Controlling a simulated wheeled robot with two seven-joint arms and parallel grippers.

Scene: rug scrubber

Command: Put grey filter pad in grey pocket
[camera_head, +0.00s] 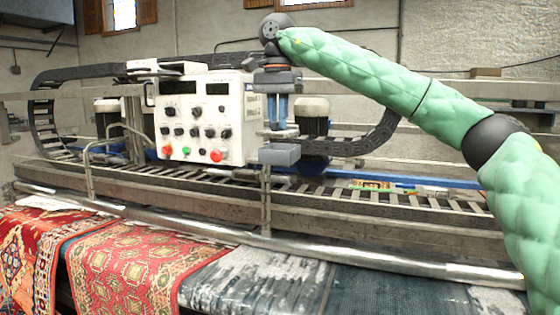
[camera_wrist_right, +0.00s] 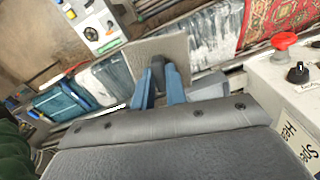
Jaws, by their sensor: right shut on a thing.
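My right gripper (camera_head: 278,122) points down in front of the machine, its blue fingers shut. In the right wrist view, the blue fingers (camera_wrist_right: 160,80) close around a dark piece at a flat grey square pad (camera_wrist_right: 172,48), which I take for the grey filter pad. A small grey box (camera_head: 279,154), apparently the grey pocket, sits just below the gripper at the rail. A light grey part (camera_wrist_right: 208,87) beside the fingers in the wrist view may be this pocket. I cannot tell whether pad and pocket touch. My left gripper is out of view.
A white control box (camera_head: 205,118) with knobs and red and green buttons stands close left of the gripper. A metal rail (camera_head: 350,215) runs across below. Patterned rugs (camera_head: 140,265) lie in front. A black cable chain (camera_head: 365,145) curves behind.

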